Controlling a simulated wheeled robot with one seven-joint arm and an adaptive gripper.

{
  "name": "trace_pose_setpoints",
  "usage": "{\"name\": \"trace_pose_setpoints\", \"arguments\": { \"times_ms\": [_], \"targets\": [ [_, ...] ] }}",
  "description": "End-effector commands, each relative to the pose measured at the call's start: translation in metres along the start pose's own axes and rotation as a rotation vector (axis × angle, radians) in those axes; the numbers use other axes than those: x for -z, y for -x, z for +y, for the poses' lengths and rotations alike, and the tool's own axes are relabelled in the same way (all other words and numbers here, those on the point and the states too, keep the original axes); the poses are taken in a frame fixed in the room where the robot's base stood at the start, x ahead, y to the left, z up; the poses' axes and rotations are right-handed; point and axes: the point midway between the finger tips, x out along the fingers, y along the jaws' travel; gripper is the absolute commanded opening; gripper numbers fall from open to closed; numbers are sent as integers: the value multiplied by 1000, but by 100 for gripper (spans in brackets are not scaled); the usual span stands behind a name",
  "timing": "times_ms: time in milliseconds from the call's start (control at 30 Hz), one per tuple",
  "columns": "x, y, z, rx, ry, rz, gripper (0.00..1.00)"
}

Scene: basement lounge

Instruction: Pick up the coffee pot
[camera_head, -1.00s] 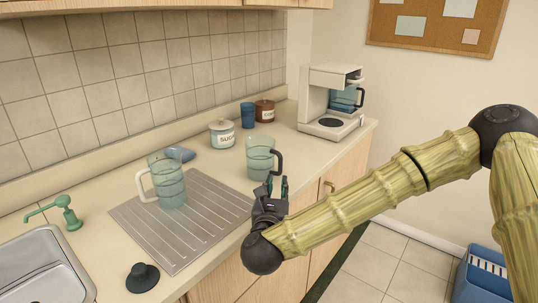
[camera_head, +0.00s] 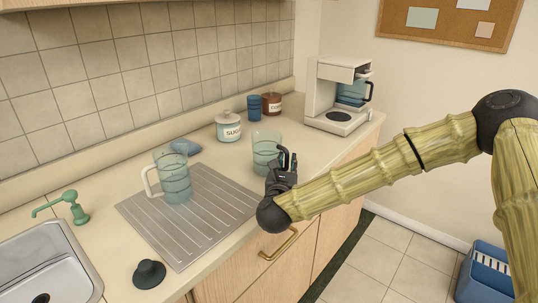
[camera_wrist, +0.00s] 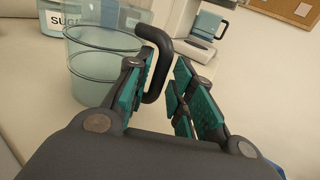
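A clear glass pot (camera_head: 265,148) with a black handle stands upright on the counter, right of the ribbed drainboard. It also shows in the wrist view (camera_wrist: 95,65), where its black handle (camera_wrist: 158,52) reaches down between my fingers. My gripper (camera_wrist: 160,92) is open, with teal pads on both sides of the handle and a gap visible on the right. In the head view, my gripper (camera_head: 282,172) is at the pot's handle side and partly hides the handle. Another pot (camera_head: 353,92) with a dark handle sits in the white coffee maker (camera_head: 338,112).
A clear pitcher (camera_head: 175,185) with a white handle stands on the drainboard (camera_head: 215,215). A sugar jar (camera_head: 228,132), blue cup (camera_head: 254,108) and brown jar (camera_head: 271,103) stand behind the pot. The sink (camera_head: 40,265) is at left. Counter between pot and coffee maker is clear.

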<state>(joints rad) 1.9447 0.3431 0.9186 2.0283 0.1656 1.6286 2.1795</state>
Motion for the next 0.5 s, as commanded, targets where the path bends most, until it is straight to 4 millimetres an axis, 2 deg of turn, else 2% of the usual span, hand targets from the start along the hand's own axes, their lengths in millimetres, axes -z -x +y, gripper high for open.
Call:
{"name": "trace_pose_setpoints", "arguments": {
  "times_ms": [133,400,433,500],
  "targets": [
    [-1,-13,1,-1,0,-1,24],
    [0,-16,2,-2,0,0,24],
    [0,-16,2,-2,0,0,22],
    [0,-16,2,-2,0,0,9]
  ]
}}
